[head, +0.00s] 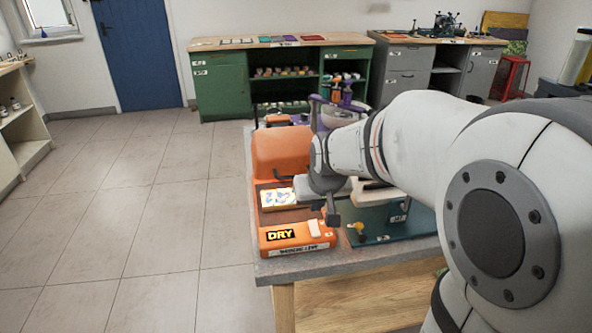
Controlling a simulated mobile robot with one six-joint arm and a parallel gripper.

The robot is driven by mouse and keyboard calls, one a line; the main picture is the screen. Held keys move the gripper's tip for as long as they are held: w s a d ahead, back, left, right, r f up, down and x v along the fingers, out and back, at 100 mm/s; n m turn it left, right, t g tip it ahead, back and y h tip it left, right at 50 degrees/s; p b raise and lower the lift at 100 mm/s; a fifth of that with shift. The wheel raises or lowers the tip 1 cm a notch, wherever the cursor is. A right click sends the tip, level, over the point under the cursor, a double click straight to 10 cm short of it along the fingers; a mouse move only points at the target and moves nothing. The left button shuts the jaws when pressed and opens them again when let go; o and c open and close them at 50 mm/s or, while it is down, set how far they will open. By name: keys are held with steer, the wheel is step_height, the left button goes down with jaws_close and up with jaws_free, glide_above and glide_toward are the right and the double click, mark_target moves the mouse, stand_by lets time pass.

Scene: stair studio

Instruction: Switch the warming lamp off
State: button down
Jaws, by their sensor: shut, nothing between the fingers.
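The warming lamp (281,152) is an orange unit with a rounded hood, at the near left corner of the table. Its front has a black and yellow "DRY" label (280,235) and a pale rocker switch (314,228) to the right of it. A white and blue patterned piece (277,198) below the hood looks brightly lit. My gripper (332,220) points down, shut and empty, just right of the rocker switch and close to it. I cannot tell whether it touches the lamp's housing.
A purple device (322,112) stands behind. Green cabinets (221,88) and grey cabinets (403,72) line the back wall. The tiled floor on the left is clear.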

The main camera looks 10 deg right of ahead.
mark_target(312, 223)
steer(key=x, duration=0.7)
steer(key=shift+s, duration=0.1)
steer(key=shift+p, duration=0.3)
steer(key=shift+w+f+g, duration=0.3)
steer(key=shift+f+g, duration=0.05)
steer(key=shift+g, duration=0.05)
steer(key=shift+s+r, duration=0.2)
steer(key=shift+s, duration=0.7)
